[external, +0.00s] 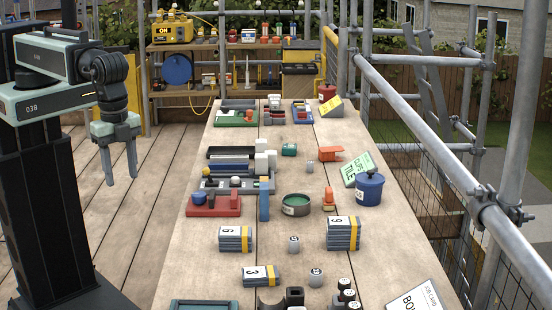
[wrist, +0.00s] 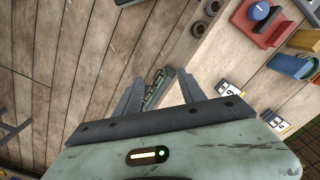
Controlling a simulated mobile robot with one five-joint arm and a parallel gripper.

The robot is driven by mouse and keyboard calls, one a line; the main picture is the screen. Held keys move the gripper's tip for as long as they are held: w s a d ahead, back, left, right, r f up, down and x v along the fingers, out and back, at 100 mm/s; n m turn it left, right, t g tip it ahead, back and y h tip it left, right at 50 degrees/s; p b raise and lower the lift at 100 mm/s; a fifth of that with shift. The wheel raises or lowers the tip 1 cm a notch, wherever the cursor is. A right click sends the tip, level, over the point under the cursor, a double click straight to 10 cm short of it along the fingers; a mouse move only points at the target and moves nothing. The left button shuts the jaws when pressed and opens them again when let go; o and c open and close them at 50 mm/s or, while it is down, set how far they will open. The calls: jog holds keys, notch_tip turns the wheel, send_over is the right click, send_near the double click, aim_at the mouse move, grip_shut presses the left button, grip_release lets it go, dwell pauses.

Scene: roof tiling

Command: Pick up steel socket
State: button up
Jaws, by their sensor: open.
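My gripper (external: 120,176) hangs open and empty, fingers down, over the deck left of the workbench. In the wrist view its two fingers (wrist: 160,92) are spread, with a narrow dark green object (wrist: 155,90) visible between them; I cannot tell what it is or how far below it lies. Small grey socket-like cylinders stand on the bench in the external view: one (external: 294,243) between the numbered tile stacks, one (external: 316,278) nearer the front, and a smaller grey piece (external: 310,167) farther back. I cannot tell which is the steel socket.
The long wooden bench (external: 210,270) holds a red tray (external: 214,206), tile stacks (external: 235,239), a green-filled round tin (external: 296,205) and a blue pot (external: 369,188). Scaffold rails (external: 420,125) run along its right side. Free planks (external: 160,170) lie left of the bench.

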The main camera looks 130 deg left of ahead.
jog(key=w+a+f+m+b, duration=0.2)
jog(key=w+a+m, duration=0.1)
jog(key=w+m, duration=0.6)
jog(key=w+a+f+m+b, duration=0.1)
jog(key=w+a+m, duration=0.2)
jog(key=w+m, duration=0.6)
jog(key=m+b, duration=0.3)
jog(key=b, duration=0.5)
send_over(294, 239)
notch_tip(294, 239, down, 8)
jog(key=shift+w+r, duration=0.1)
jog(key=shift+r, duration=0.05)
jog(key=shift+a+r+p, duration=0.1)
jog(key=shift+p, duration=0.2)
notch_tip(294, 239, down, 8)
jog(key=b, duration=0.8)
jog(key=shift+r, duration=0.15)
